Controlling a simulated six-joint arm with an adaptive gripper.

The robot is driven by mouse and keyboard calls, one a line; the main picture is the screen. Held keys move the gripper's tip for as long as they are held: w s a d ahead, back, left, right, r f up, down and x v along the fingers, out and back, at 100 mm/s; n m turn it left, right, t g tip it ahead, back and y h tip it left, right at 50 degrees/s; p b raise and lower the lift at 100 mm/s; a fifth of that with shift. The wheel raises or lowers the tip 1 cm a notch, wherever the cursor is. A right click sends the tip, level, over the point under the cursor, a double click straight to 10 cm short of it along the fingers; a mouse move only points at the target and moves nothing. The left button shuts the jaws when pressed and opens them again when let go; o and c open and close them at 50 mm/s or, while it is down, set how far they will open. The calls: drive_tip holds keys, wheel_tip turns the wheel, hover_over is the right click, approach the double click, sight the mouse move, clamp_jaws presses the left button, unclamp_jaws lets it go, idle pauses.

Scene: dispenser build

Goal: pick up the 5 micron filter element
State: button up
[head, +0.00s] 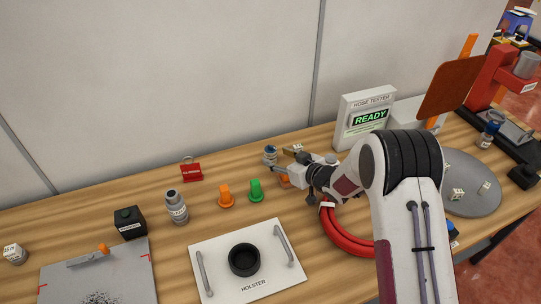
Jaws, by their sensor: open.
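My gripper (278,160) is open above the back middle of the table, its fingers pointing left. A small white-and-blue cylinder (270,154) stands at the fingertips; I cannot tell whether it is between them or just behind. A small pale labelled piece (298,147) shows just behind the gripper. Another white labelled cylinder (14,253) stands at the far left. The labels are too small to read, so I cannot tell which piece is the 5 micron filter element.
Orange (226,197) and green (255,191) plugs stand left of my arm. A red hose coil (345,236) and the hose tester (364,116) are to the right.

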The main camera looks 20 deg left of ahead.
sight(274, 155)
drive_tip(key=shift+x, duration=2.5)
drive_tip(key=c, duration=1.2)
